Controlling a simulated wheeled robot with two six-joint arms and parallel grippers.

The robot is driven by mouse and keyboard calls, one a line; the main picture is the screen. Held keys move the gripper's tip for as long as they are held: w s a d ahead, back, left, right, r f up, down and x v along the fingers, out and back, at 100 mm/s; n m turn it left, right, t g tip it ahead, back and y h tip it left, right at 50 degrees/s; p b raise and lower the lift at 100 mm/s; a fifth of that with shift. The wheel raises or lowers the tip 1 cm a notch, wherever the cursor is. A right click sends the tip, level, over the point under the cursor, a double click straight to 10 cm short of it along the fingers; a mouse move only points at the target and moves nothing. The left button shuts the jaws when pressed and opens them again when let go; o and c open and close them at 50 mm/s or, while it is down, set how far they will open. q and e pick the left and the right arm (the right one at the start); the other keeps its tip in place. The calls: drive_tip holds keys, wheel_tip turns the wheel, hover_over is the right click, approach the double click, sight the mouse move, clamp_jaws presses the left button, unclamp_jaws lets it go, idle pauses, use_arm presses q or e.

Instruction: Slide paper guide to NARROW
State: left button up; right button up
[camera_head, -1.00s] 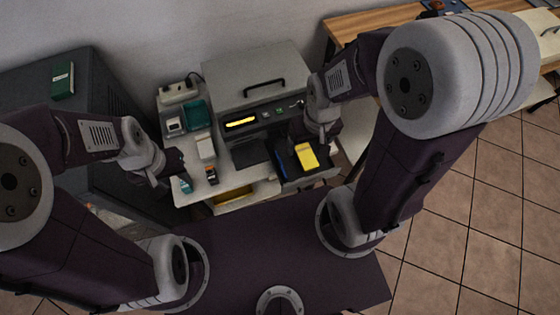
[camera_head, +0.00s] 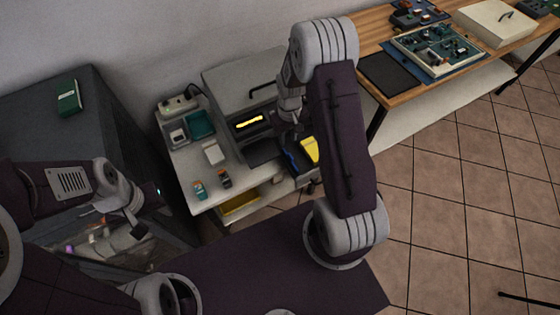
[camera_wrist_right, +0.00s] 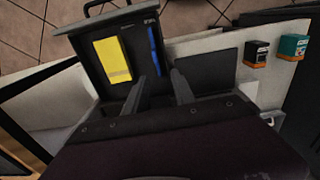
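The paper guide, seemingly the blue strip (camera_wrist_right: 155,48), stands in the dark paper tray (camera_wrist_right: 97,84), beside a yellow block (camera_wrist_right: 113,59). The blue strip (camera_head: 291,160) and yellow block (camera_head: 311,149) also show in the head view, partly hidden by my right arm. My right gripper (camera_wrist_right: 162,88) is open in the right wrist view, its two dark fingers apart and nothing visible between them. Its fingertips are near the blue strip's lower end; I cannot tell whether they touch. NARROW markings are not readable. My left gripper (camera_head: 138,222) hangs at the left, away from the tray.
The grey printer (camera_head: 232,85) has a lit yellow display. A dark cabinet (camera_head: 110,130) is at the left. A wooden bench (camera_head: 385,45) with electronics is at the right.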

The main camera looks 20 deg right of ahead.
sight(290, 155)
drive_tip(key=f, duration=0.6)
drive_tip(key=d+f, duration=0.1)
drive_tip(key=f, duration=0.3)
drive_tip(key=shift+s+b, duration=0.35)
clamp_jaws()
drive_tip(key=shift+d, duration=0.1)
idle(0.8)
